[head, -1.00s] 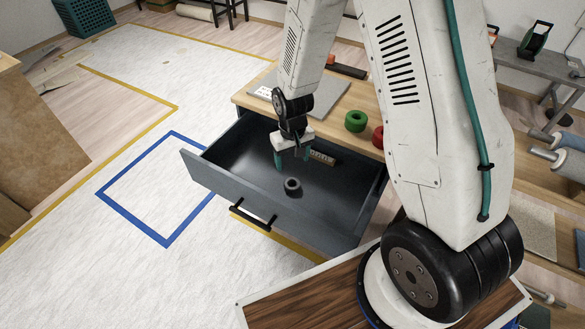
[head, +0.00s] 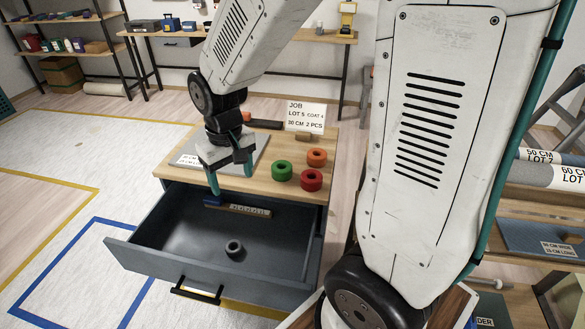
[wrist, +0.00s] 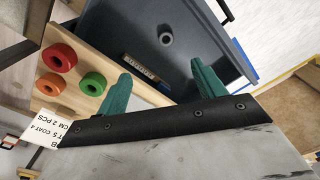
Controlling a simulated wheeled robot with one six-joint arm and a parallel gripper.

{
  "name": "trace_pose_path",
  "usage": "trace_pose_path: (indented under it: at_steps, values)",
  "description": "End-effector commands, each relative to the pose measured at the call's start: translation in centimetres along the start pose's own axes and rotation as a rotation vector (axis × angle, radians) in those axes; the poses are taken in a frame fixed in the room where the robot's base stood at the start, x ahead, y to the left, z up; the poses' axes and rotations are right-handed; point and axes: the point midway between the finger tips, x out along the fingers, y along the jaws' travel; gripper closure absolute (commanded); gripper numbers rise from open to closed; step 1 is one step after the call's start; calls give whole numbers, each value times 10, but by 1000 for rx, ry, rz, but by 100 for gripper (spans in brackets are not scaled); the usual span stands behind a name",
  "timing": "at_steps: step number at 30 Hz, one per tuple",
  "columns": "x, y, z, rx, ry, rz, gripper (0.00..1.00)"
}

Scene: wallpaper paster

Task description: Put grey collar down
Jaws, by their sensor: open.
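The grey collar (head: 234,249) sits on the floor of the open drawer (head: 150,262), towards its front. It also shows in the wrist view (wrist: 166,38), apart from my fingers. My gripper (head: 231,186) has green fingers and is open and empty. It is above the back left part of the drawer, near the worktop edge, behind and above the collar. In the wrist view my gripper (wrist: 160,80) has its two fingers spread wide with nothing between them.
A ruler-like strip (head: 250,210) and a blue item (head: 213,201) lie at the drawer's back. Green (head: 282,171), red (head: 311,180) and orange (head: 317,157) rings stand on the worktop by a job card (head: 305,115). A grey plate (head: 200,155) lies at the worktop's left.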

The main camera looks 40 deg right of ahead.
Motion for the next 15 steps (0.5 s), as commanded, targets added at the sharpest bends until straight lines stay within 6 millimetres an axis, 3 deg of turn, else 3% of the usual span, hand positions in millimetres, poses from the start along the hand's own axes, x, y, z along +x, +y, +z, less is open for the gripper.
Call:
trace_pose_path:
  at_steps: [1, 6, 10, 15]
  values:
    - [-22, 2, 13, 3, 17, 0, 31]
    - [-76, 7, 65, 13, 39, 2, 31]
    - [-107, 9, 109, 19, 54, 3, 31]
    - [-130, 11, 157, 26, 68, 4, 31]
